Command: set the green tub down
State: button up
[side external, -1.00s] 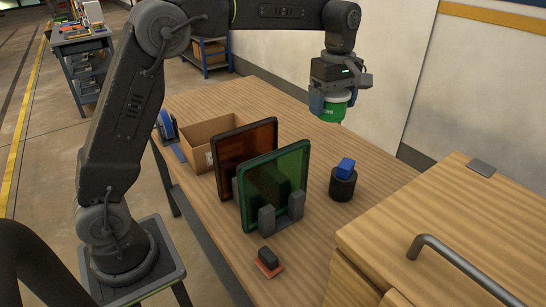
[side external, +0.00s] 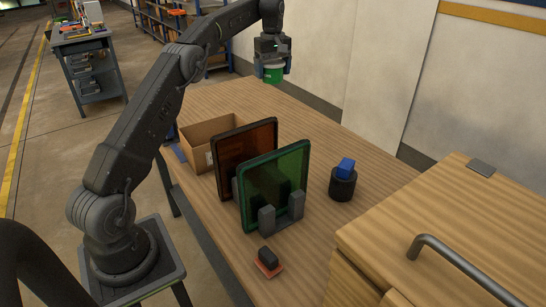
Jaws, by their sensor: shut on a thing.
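The green tub (side external: 273,75) is a small green container, held upright at the far end of the wooden table. My gripper (side external: 272,66) is shut on it, with the fingers at its two sides. The tub's upper part is hidden by my gripper. I cannot tell from this view whether its bottom touches the table or hangs just above it.
An open cardboard box (side external: 207,137) stands on the table (side external: 330,149). Near it are an amber panel (side external: 243,146) and a green panel (side external: 274,185) in grey holders. A blue block (side external: 346,167) sits on a black cylinder (side external: 342,185). The table's far right is clear.

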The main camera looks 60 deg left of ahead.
notch_tip(320, 180, down, 28)
jog(key=shift+d+f, duration=0.1)
dwell(0.6)
jog(key=shift+f, duration=0.15)
jog(key=o, duration=0.8)
jog(key=shift+o, duration=0.2)
